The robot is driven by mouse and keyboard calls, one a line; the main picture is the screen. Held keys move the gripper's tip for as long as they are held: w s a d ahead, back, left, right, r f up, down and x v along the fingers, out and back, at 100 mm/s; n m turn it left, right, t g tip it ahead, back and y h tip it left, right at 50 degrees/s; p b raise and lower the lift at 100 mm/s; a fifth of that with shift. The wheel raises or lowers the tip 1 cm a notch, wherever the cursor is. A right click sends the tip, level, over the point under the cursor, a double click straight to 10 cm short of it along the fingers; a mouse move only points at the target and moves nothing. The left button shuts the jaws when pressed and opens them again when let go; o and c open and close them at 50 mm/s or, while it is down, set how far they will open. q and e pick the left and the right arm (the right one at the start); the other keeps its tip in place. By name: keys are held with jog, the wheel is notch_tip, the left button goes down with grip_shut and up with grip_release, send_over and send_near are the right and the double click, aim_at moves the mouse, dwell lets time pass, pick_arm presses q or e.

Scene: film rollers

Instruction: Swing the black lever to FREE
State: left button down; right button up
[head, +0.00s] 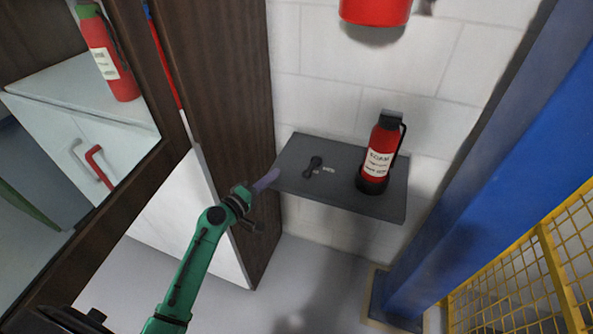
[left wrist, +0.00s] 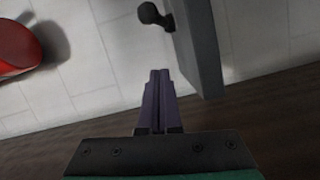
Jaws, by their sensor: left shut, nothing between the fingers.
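The black lever (head: 313,165) lies on the left part of a dark grey shelf (head: 345,196) on the white wall. Small pale lettering sits beside it, too small to read. In the left wrist view a black knob on the lever (left wrist: 151,14) shows beyond the edge of the shelf (left wrist: 202,45). My left gripper (head: 273,176) is shut and empty at the shelf's left edge, left of the lever and apart from it. Its purple fingers (left wrist: 160,76) are pressed together in the left wrist view. My right gripper is not in view.
A red fire extinguisher (head: 379,153) stands on the right of the shelf. Another red object (head: 375,10) hangs on the wall above. A dark brown wooden panel (head: 222,90) rises left of my gripper. A blue post (head: 480,170) and yellow mesh (head: 520,265) stand at right.

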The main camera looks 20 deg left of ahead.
aim_at(312, 166)
pick_arm(q)
jog(key=x, duration=0.5)
jog(key=shift+w+d+r, duration=0.25)
jog(key=shift+w+r, duration=0.05)
jog(key=d, duration=0.1)
jog(key=d+p, duration=0.1)
jog(key=d+f, duration=0.1)
jog(key=shift+s+d+p, duration=0.25)
jog(key=shift+s+p, duration=0.1)
jog(key=shift+d, duration=0.15)
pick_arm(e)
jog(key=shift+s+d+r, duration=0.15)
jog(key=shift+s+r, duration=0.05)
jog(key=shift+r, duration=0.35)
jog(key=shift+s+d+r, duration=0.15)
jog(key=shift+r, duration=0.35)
pick_arm(q)
jog(key=shift+f, duration=0.1)
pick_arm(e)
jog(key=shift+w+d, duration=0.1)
